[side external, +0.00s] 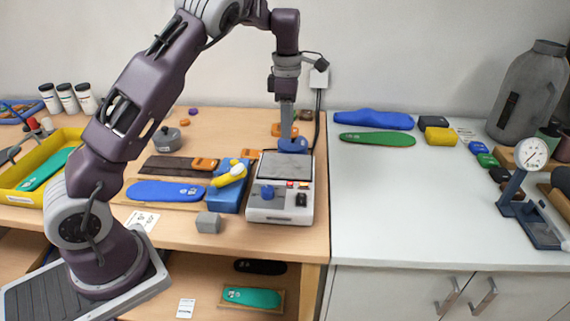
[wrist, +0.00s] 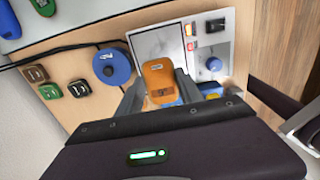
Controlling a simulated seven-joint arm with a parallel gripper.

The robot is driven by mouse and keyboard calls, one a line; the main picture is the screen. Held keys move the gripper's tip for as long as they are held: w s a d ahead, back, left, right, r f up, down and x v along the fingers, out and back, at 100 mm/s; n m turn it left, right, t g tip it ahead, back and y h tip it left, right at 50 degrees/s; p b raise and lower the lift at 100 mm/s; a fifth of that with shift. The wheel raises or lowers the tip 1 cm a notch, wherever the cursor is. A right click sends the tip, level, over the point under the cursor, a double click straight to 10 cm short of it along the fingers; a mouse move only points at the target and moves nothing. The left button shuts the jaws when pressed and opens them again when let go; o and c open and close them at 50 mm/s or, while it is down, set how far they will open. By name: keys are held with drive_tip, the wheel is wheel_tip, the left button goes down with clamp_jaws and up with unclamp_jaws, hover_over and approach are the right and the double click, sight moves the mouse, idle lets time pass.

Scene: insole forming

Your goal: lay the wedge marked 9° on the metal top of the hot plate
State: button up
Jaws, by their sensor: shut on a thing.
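My gripper (side external: 286,132) is shut on an orange wedge (side external: 275,130) and holds it above the hot plate (side external: 279,207). One finger covers the middle of the wedge in the side view. In the wrist view my gripper (wrist: 160,84) has a finger on each side of the wedge (wrist: 158,74); its dark marking is too small to read. The hot plate's grey metal top (side external: 287,166) is bare, with a gap below the wedge. The metal top also shows in the wrist view (wrist: 157,43), partly hidden by the wedge and fingers.
Left of the hot plate stand a blue block (side external: 229,200) with a yellow thing (side external: 233,173) on it and another orange wedge (side external: 251,154). A grey cube (side external: 208,222) is near the front edge. A round blue thing (wrist: 112,66) and small wedges (wrist: 78,88) lie behind the plate.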

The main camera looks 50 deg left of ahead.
sight(288, 165)
drive_tip(key=f, duration=1)
drive_tip(key=shift+d, duration=0.2)
drive_tip(key=o, duration=1.3)
